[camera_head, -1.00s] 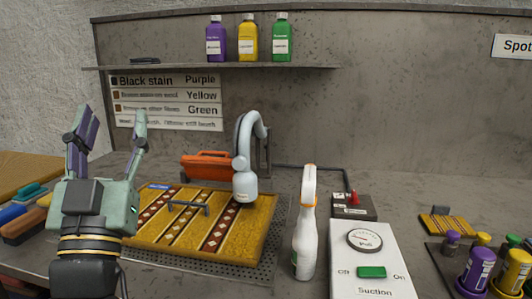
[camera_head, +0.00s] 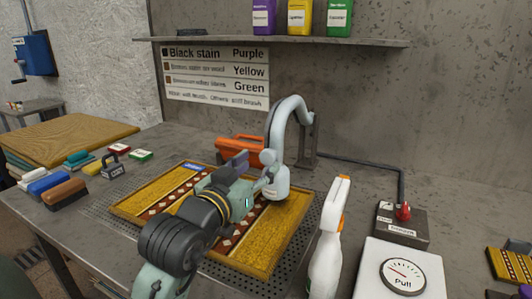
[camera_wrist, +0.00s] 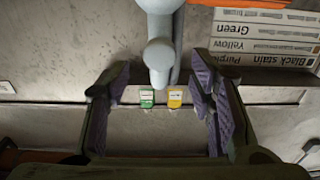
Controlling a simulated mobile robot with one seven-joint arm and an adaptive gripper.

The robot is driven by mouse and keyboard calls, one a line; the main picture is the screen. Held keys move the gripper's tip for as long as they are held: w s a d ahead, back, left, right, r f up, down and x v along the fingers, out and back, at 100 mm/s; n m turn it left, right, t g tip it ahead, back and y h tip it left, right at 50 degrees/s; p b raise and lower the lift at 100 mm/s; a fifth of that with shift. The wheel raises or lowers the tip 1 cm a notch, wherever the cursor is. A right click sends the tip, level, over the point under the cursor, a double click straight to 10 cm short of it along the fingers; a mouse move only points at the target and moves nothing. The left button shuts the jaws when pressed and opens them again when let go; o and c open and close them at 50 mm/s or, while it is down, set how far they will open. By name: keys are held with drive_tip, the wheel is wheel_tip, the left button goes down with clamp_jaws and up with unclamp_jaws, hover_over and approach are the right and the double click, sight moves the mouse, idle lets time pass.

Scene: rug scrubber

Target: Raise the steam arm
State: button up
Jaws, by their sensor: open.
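The steam arm (camera_head: 284,120) is a pale grey curved pipe on a dark post, with a rounded nozzle head (camera_head: 276,187) hanging low over the rug. My gripper (camera_head: 254,174) reaches over the rug, with its fingers at the left side of the nozzle head. In the wrist view my gripper (camera_wrist: 160,80) is open, one finger on each side. The steam arm (camera_wrist: 160,22) comes down from the top of that view between the fingers, with visible gaps on both sides. The yellow patterned rug (camera_head: 258,252) lies flat on a perforated plate, partly hidden by my arm.
An orange tool (camera_head: 240,150) lies behind the rug. A white spray bottle (camera_head: 329,245) stands to its right, near a box with a red knob (camera_head: 403,213) and a suction panel (camera_head: 378,254). Brushes (camera_head: 66,194) lie at left. A shelf (camera_head: 270,41) holds bottles above.

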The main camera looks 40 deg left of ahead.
sight(266, 158)
drive_tip(key=shift+p+x, duration=0.45)
drive_tip(key=shift+x, duration=1.7)
drive_tip(key=shift+c, duration=0.2)
clamp_jaws()
